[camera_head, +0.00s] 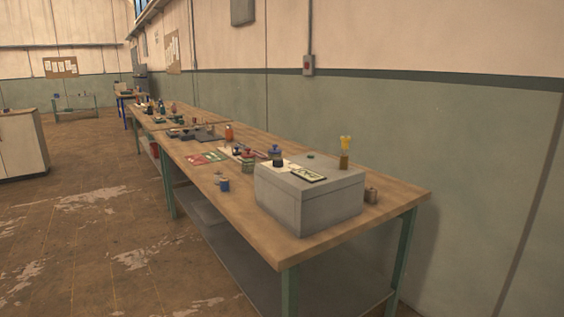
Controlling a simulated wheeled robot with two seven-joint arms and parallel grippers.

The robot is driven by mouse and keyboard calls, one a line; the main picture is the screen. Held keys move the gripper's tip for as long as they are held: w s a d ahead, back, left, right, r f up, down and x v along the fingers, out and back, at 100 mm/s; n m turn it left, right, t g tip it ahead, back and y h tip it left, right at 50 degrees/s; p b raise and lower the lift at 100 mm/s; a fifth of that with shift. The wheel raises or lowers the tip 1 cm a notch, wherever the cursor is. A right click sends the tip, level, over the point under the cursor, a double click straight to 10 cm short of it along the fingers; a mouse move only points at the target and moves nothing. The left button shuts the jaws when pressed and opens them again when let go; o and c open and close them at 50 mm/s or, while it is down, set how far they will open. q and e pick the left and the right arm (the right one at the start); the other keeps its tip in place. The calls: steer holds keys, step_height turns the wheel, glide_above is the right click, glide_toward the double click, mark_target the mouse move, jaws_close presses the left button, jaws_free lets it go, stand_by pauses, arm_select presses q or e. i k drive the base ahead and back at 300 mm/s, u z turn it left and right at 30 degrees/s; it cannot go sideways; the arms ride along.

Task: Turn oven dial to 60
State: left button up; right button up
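No oven dial can be made out in the head view. A grey box-shaped unit (292,206) stands on the near end of a long wooden workbench (390,203); I cannot tell whether it is an oven. A small framed card or panel (309,175) lies on its top, with a dark small item (278,163) beside it. Neither of my grippers is in view.
Several small jars, tools and papers (208,157) cover the bench behind the grey unit. A white cabinet (22,144) is at the far left. Worn brown floor (100,240) left of the bench is clear.

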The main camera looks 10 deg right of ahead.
mark_target(277, 162)
steer(key=u, duration=0.7)
steer(key=i, duration=0.5)
steer(key=u, duration=0.6)
steer(key=i, duration=0.75)
steer(key=z, duration=0.35)
